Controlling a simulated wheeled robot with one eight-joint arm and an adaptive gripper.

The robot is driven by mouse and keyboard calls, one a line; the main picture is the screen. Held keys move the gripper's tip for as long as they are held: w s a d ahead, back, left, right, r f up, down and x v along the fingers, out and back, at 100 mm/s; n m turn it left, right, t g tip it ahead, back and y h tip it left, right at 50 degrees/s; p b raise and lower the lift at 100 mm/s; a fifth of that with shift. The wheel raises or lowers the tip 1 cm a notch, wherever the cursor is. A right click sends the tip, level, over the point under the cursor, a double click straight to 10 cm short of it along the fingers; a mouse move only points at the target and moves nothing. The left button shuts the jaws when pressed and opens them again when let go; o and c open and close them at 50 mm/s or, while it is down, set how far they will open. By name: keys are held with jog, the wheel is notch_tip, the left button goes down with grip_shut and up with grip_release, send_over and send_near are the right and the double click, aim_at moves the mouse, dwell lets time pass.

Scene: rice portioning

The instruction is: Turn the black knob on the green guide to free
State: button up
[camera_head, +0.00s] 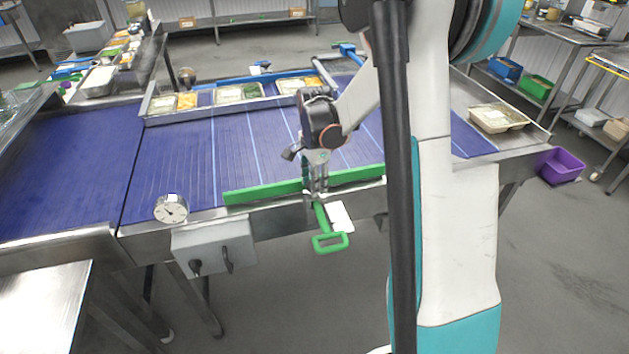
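The green guide (262,192) is a long bar along the near edge of the blue conveyor belt. A green loop handle (330,243) hangs from it towards the floor, with a white tag (341,217) beside it. My gripper (317,188) points down at the middle of the guide, just above the handle. Its fingers overlap the guide in the picture. I cannot make out the black knob; the gripper may cover it. Whether the fingers are open, shut or touching anything is too small to tell.
The blue belt (175,160) carries filled trays (240,94) along its far side. A round dial (171,209) and a grey control box (213,246) sit at the near left edge. A purple crate (561,166) stands at right. The floor in front is clear.

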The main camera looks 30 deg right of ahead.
jog(key=shift+n, duration=0.3)
jog(key=n, duration=1.2)
jog(key=shift+n, duration=0.3)
jog(key=n, duration=0.3)
jog(key=shift+n, duration=0.3)
jog(key=n, duration=0.3)
jog(key=shift+n, duration=0.3)
jog(key=n, duration=0.6)
jog(key=shift+n, duration=0.3)
